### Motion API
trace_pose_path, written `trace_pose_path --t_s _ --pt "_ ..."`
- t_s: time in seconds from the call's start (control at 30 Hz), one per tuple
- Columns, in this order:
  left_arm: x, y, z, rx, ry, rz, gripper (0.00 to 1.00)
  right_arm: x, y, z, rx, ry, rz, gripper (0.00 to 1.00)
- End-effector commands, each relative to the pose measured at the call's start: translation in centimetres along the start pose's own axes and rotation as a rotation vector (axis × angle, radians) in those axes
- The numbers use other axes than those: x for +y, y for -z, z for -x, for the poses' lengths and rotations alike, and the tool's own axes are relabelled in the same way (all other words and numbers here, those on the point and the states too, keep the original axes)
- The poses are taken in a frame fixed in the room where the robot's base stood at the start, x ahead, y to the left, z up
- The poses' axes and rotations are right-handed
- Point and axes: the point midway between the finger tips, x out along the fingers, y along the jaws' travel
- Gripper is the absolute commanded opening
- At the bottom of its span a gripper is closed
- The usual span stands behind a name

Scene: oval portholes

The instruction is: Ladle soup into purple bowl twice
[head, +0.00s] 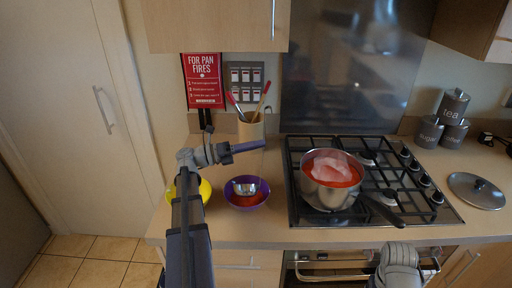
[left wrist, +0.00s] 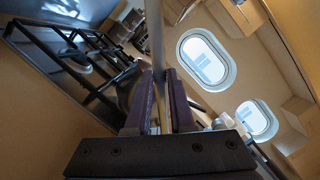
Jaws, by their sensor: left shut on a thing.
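The purple bowl (head: 262,200) sits on the counter left of the hob, with red soup showing inside. The ladle's metal cup (head: 245,187) is in or just above this bowl; I cannot tell if it touches. My left gripper (head: 258,145) is above and behind the bowl, shut on the ladle's handle. In the left wrist view the metal handle (left wrist: 157,45) runs between the two dark purple fingers (left wrist: 156,100). The steel pot (head: 322,195) of red soup (head: 318,172) stands on the hob, a pale pinkish haze over it. My right gripper is not visible.
A yellow bowl (head: 205,190) stands left of the purple bowl, partly hidden by my left arm. A utensil holder (head: 251,130) stands behind. The pot's dark handle (head: 382,210) points front right. A lid (head: 476,190) and canisters (head: 430,131) are at right.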

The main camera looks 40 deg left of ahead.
Motion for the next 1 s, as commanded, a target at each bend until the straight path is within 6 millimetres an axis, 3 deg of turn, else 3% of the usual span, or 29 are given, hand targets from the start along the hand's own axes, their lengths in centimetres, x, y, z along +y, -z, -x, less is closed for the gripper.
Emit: trace_pose_path --t_s 0.6,1.0 --pt "4.9 -0.1 0.0 0.001 -0.072 0.312 0.0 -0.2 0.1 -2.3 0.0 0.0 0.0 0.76" --pt "6.7 0.1 0.0 0.002 -0.104 0.45 0.0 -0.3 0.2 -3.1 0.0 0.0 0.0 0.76"
